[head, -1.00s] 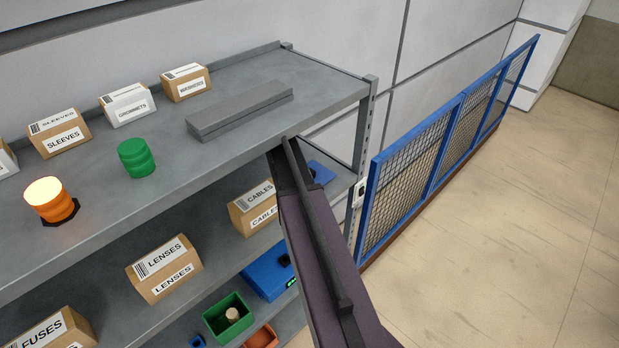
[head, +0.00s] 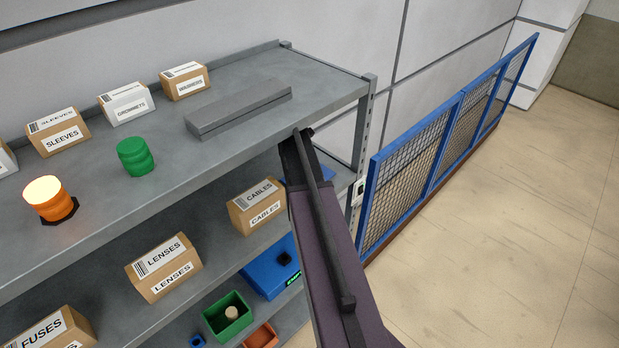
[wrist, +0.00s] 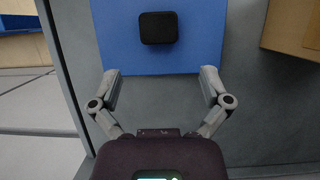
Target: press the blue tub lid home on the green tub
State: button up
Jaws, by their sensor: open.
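A green round tub (head: 135,157) stands upright on the top shelf, with no blue lid visible on it. An open green bin (head: 228,318) sits on a lower shelf with a round beige thing inside. I cannot pick out the blue tub lid for certain. A small blue thing (head: 197,341) is beside the green bin, too small to identify. In the wrist view my gripper (wrist: 160,85) is open and empty, its fingers apart over the near edge of a flat blue slab (wrist: 118,45) with a black block (wrist: 158,27) on it. The head view hides my gripper.
A blue flat unit (head: 262,275) with a black block lies on the lower shelf. A CABLES carton (head: 257,206) and LENSES carton (head: 163,268) stand nearby. A grey bar (head: 238,108) and orange lamp (head: 50,199) are on the top shelf. A blue mesh fence (head: 445,150) stands right.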

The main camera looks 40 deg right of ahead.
jog(key=shift+s, duration=0.4)
jog(key=shift+s, duration=0.15)
jog(key=shift+s+d+f, duration=0.1)
jog(key=shift+s+f, duration=0.05)
jog(key=shift+s, duration=0.45)
jog(key=b+x, duration=0.4)
jog(key=shift+f+b, duration=0.3)
jog(key=shift+f, duration=0.05)
jog(key=shift+c, duration=0.2)
jog(key=c, duration=1.2)
